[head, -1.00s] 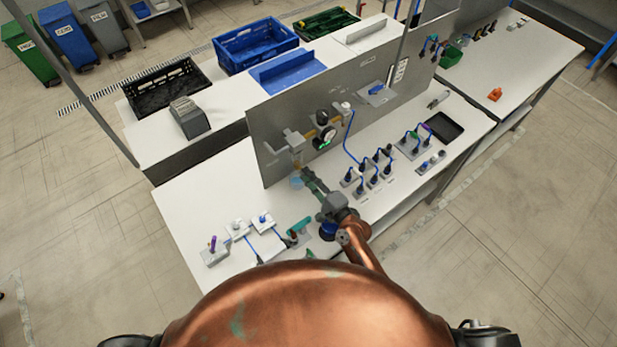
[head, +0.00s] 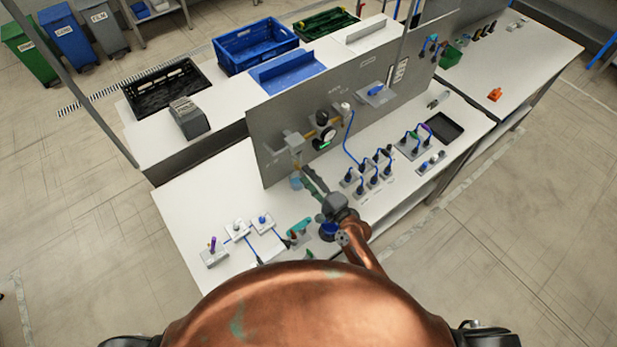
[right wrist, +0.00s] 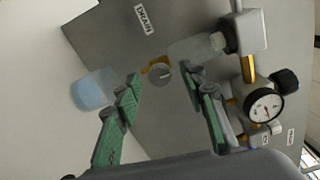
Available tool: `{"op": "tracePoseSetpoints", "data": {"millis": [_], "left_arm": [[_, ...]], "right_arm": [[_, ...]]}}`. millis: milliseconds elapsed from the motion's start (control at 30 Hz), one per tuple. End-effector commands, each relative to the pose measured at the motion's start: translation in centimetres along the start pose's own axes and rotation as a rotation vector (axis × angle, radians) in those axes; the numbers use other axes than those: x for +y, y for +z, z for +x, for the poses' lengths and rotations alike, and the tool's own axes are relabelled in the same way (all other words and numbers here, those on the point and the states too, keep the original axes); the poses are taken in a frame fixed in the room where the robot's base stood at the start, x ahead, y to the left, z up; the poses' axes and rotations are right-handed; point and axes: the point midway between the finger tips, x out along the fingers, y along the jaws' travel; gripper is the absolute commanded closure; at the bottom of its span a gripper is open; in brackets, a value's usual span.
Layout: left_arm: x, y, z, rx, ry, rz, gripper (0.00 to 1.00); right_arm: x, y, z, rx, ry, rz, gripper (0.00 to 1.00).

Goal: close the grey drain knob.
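The grey drain knob (right wrist: 160,74) is a small round knob on a brass fitting, below the DRAIN label (right wrist: 144,18) on the grey panel. My right gripper (right wrist: 163,76) has its two green fingers spread, one on each side of the knob in the picture. Clear gaps show between the fingers and the knob, and nothing is held. In the head view my right gripper (head: 307,181) is at the lower left part of the panel (head: 270,130), where the knob is too small to make out. My left gripper is not in view.
A clear cup with bluish contents (right wrist: 92,92) is left of the fingers. A pressure gauge (right wrist: 264,105) with a black knob (right wrist: 286,81) is to the right. A clear cylinder (right wrist: 195,48) lies just above the right finger. Cabled fixtures (head: 372,173) stand on the bench.

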Motion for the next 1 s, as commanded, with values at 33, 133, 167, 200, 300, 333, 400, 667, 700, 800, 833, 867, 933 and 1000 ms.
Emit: {"op": "tracePoseSetpoints", "data": {"millis": [33, 133, 167, 200, 300, 333, 400, 667, 700, 800, 833, 867, 933, 1000], "left_arm": [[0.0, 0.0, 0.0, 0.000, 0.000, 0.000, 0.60], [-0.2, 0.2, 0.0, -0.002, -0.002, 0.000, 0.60], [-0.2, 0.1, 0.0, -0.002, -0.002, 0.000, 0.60], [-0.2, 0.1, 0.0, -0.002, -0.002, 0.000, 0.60], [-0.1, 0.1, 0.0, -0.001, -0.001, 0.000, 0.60], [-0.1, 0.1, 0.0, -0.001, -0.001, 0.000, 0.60], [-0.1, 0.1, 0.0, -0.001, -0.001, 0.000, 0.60], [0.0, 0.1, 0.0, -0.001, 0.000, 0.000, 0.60], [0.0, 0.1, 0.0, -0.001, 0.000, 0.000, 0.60], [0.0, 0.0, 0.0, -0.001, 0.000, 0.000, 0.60], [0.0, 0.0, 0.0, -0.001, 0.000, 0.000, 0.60], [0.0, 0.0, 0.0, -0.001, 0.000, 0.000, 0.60], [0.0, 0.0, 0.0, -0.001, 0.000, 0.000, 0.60], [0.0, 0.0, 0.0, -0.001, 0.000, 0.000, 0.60]], "right_arm": [[0.0, 0.0, 0.0, 0.000, 0.000, 0.000, 0.62], [0.0, 0.0, -0.2, 0.000, 0.000, 0.000, 0.62], [0.0, 0.0, -0.3, 0.000, 0.000, 0.000, 0.62], [0.1, 0.0, -0.7, 0.001, 0.001, 0.000, 0.62], [0.1, -0.1, -2.1, 0.001, 0.001, -0.001, 0.62], [0.1, -0.1, -2.6, 0.001, 0.002, -0.001, 0.62], [0.2, -0.1, -4.1, 0.000, 0.004, -0.002, 0.62], [0.1, 0.0, -9.4, -0.001, 0.003, -0.001, 0.62], [0.1, -0.1, -9.9, 0.000, 0.003, -0.002, 0.62], [0.1, 0.0, -11.1, 0.000, 0.002, 0.000, 0.62], [0.1, 0.0, -11.3, 0.000, 0.002, 0.000, 0.62], [0.1, 0.0, -11.6, 0.000, 0.001, -0.001, 0.62], [0.0, 0.0, -11.9, 0.000, 0.000, -0.001, 0.62], [-0.1, 0.0, -12.0, 0.000, -0.001, 0.000, 0.62]]}}
